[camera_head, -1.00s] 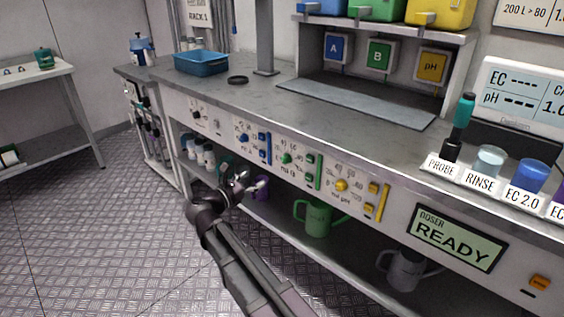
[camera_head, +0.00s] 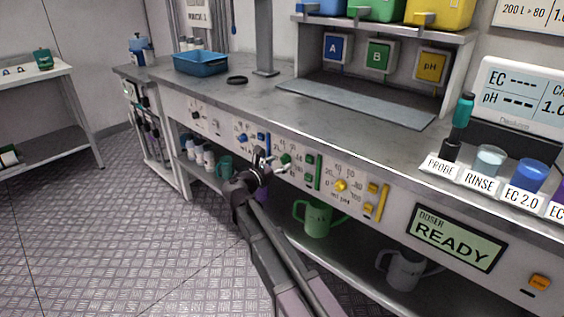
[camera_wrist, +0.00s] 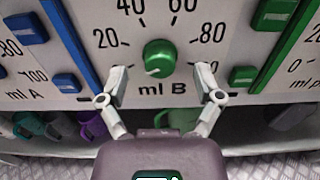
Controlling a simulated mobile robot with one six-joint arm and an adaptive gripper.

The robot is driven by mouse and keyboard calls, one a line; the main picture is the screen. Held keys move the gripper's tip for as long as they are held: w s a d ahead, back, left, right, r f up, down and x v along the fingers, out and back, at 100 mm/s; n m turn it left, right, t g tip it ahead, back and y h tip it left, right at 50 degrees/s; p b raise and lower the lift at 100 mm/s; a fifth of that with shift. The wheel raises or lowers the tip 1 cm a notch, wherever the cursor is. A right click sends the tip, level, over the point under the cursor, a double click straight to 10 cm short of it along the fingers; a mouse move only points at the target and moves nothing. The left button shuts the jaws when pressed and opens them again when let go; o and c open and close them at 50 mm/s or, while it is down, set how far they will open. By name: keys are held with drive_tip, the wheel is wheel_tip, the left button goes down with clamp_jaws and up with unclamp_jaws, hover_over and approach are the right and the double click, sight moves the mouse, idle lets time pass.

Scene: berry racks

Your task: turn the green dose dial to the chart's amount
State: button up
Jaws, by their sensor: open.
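The green dose dial (camera_wrist: 160,57) sits in the wrist view on a white panel above the label "ml B". Its white pointer mark is at the lower left, below the 20. In the head view my gripper (camera_head: 272,163) is just left of the green dial (camera_head: 286,159). A chart (camera_head: 530,17) at the top right is cut off; "200 L > 80" is readable.
A green button (camera_wrist: 243,75) and green bar (camera_wrist: 277,30) are right of the dial. A blue bar (camera_wrist: 73,25) is on its left. The yellow dial (camera_head: 341,185) is farther right. A green jug (camera_head: 314,217) stands on the shelf below. The doser screen (camera_head: 457,239) reads READY.

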drive_tip(key=shift+x, duration=0.8)
clamp_jaws()
